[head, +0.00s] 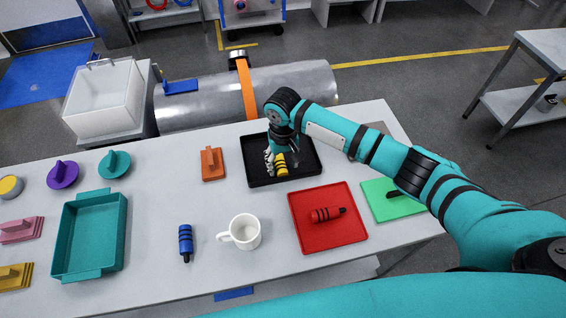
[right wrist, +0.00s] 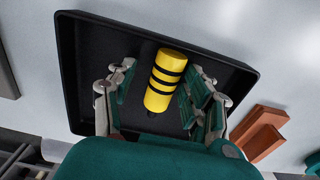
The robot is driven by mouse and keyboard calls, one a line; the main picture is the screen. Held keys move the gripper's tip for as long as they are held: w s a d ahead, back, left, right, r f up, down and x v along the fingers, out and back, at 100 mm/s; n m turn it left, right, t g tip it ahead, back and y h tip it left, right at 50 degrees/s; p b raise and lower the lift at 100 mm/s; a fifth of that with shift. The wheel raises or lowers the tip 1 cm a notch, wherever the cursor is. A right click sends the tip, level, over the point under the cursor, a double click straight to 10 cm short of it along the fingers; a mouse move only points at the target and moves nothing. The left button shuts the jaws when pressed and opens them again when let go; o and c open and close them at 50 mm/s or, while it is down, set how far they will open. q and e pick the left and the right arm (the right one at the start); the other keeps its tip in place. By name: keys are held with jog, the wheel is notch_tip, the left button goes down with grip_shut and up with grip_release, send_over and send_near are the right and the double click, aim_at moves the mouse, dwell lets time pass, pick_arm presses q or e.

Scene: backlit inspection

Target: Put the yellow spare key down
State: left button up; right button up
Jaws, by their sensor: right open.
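The yellow spare key (head: 282,166) is a yellow cylinder with black bands. It lies in the black tray (head: 306,178) at the back of the table. In the right wrist view the key (right wrist: 166,78) rests on the tray floor, clear of the tray's rim (right wrist: 68,75). My right gripper (head: 276,160) is above the tray, reaching down at the key. In the right wrist view its open fingers (right wrist: 161,72) stand on either side of the key, with gaps visible. My left gripper is not in view.
An orange block (head: 211,163) is left of the black tray. A teal tray (head: 118,235) is further left; a green mat (head: 385,208) lies right.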

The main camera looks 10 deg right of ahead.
aim_at(283, 164)
notch_tip(283, 164, up, 12)
jog(key=b, duration=0.1)
jog(key=shift+f, duration=0.2)
dwell(0.5)
